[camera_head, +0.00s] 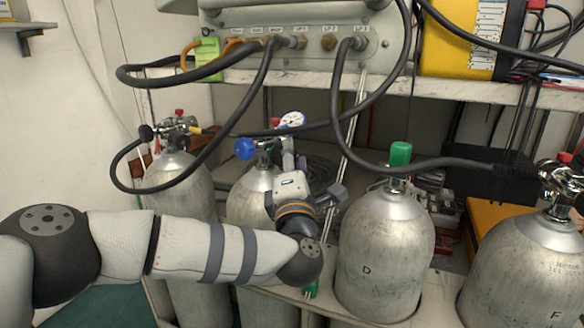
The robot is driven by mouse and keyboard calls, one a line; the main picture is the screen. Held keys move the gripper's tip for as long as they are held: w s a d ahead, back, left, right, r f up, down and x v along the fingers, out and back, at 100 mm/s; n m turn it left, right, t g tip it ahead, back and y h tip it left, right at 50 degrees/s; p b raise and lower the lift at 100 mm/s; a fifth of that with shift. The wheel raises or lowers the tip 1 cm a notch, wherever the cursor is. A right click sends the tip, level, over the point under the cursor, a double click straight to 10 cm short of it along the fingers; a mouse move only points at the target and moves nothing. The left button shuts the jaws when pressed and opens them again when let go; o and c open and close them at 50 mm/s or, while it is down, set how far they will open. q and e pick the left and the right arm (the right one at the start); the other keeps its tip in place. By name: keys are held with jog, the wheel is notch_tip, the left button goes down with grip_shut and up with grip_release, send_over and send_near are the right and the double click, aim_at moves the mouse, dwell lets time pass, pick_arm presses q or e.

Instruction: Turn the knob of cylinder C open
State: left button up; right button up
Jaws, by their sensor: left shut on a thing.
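The cylinder behind my wrist (247,205) is grey, with a round blue knob (245,148) on the left of its valve and a small red part on top. Its letter is hidden, so I cannot read whether it is C. My left gripper (285,168) reaches up to the right side of this valve. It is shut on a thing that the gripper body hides. The blue knob's outer face is clear of it. A round white gauge (292,119) stands just above. My right gripper is not in view.
Cylinder D (385,255) with a green cap (400,153) stands close to the right of my wrist. Cylinder F (525,275) is at far right, another cylinder (180,180) at left. Black hoses (340,110) hang from the panel (310,45) across the space above.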

pick_arm(q)
jog(key=n+t+b, duration=0.1)
jog(key=n+y+b, duration=0.1)
jog(key=b, duration=0.1)
jog(key=shift+w+f+n+t, duration=0.1)
jog(key=shift+f+n+t, duration=0.25)
jog(key=shift+n+t, duration=0.05)
jog(key=shift+r+n+t+y+b, duration=0.15)
jog(key=shift+n+t+y+b, duration=0.25)
jog(key=shift+n+y+b, duration=0.5)
jog(key=shift+r+b, duration=0.1)
jog(key=shift+b, duration=0.2)
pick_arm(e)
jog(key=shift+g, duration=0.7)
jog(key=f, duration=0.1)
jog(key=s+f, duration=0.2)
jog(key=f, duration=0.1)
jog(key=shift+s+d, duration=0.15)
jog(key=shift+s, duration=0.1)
pick_arm(q)
jog(key=shift+r+y, duration=0.1)
jog(key=shift+y, duration=0.2)
jog(key=o, duration=1.2)
jog(key=v, duration=1.2)
